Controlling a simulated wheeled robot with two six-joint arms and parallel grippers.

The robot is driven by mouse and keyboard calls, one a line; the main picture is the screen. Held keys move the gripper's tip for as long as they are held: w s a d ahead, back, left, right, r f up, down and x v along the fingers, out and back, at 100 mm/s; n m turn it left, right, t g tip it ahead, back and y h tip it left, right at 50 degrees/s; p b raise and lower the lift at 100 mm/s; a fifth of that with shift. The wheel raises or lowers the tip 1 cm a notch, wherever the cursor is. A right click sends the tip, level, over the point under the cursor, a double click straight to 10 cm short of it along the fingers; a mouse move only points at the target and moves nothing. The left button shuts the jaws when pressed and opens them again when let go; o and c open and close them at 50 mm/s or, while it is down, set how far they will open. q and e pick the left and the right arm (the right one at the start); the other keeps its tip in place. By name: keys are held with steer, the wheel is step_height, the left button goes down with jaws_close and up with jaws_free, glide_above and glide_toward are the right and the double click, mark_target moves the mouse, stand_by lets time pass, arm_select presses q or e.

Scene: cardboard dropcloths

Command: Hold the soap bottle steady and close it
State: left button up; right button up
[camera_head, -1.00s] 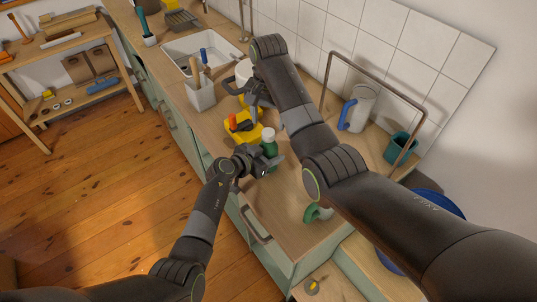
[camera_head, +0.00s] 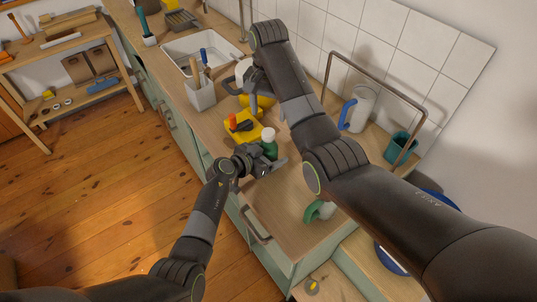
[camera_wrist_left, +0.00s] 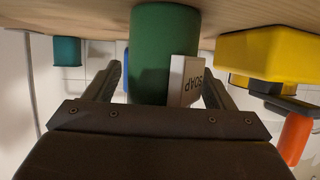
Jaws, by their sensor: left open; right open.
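The soap bottle (camera_head: 270,150) is green with a white top and stands upright on the counter, partly behind my left gripper. In the left wrist view the bottle (camera_wrist_left: 160,45), with its white SOAP label, is between the spread fingers of my left gripper (camera_wrist_left: 162,85); contact is unclear, and its top is out of sight. My left gripper (camera_head: 266,165) is open around the bottle in the head view. My right gripper (camera_head: 256,88) is open above the counter, beyond the bottle, partly hidden by its own arm. I cannot tell whether the white top is a cap.
A yellow holder (camera_head: 243,128) with an orange-red item stands close beside the bottle. A white utensil crock (camera_head: 201,95) and the sink (camera_head: 200,48) are farther back. A green mug-like object (camera_head: 318,211) lies nearer me. The counter between has free room.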

arm_select(q)
steer(key=shift+a, duration=0.1)
steer(key=shift+s+a+r, duration=0.15)
steer(key=shift+s+a, duration=0.05)
arm_select(e)
steer(key=shift+r, duration=0.15)
arm_select(q)
steer(key=p+v, duration=0.1)
steer(key=v, duration=1.5)
steer(key=shift+s+a+p, duration=0.15)
steer(key=shift+s+p, duration=0.05)
steer(key=shift+p, duration=0.1)
arm_select(e)
steer(key=shift+r, duration=0.65)
arm_select(q)
steer(key=shift+r, duration=0.15)
